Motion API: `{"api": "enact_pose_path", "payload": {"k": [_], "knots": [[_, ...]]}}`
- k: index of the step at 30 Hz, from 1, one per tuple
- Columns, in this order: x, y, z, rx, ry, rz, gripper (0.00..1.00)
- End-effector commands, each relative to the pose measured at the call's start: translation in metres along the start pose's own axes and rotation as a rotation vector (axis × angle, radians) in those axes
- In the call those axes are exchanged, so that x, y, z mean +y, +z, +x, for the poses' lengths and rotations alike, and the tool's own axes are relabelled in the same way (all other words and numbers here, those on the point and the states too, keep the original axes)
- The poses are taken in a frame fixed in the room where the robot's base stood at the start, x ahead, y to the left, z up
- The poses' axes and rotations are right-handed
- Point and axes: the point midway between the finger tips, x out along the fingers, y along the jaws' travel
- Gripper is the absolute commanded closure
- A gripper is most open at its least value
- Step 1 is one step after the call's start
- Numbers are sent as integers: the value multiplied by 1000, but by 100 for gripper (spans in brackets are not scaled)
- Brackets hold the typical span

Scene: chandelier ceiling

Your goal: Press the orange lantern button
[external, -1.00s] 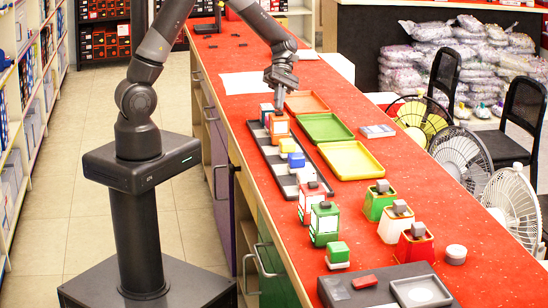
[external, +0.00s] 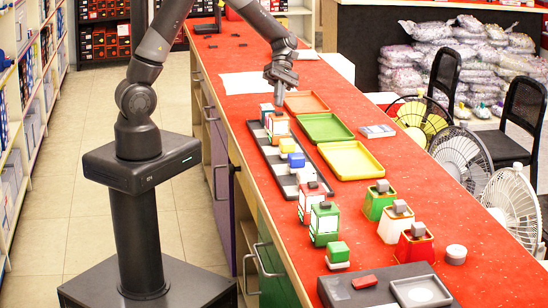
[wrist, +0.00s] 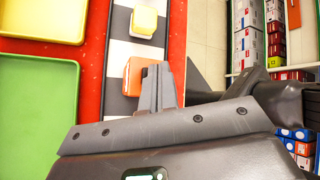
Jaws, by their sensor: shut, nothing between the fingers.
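The orange lantern (external: 278,127) stands in the long dark tray on the red counter. It has a pale panel on its front. In the wrist view its orange top (wrist: 132,78) shows beside my finger, with a small dark part on it, partly hidden. My gripper (external: 278,103) is shut and empty, pointing down just above the lantern. It also shows in the wrist view (wrist: 163,68), overlapping the lantern's edge. I cannot tell whether the fingertips touch the lantern.
The dark tray (external: 256,136) also holds blue, yellow and red-topped pieces (external: 296,160). Orange, green (external: 325,128) and yellow (external: 350,160) flat trays lie to its right.

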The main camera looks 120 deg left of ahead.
Motion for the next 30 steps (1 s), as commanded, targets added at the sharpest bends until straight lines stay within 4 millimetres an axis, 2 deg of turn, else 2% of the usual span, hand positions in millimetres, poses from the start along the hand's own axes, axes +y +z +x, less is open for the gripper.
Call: {"api": "enact_pose_path", "payload": {"k": [5, 21, 30], "knots": [[-3, 4, -5, 0, 0, 1, 100], [-29, 29, -40, 0, 0, 1, 100], [-30, 30, -42, 0, 0, 0, 100]]}}
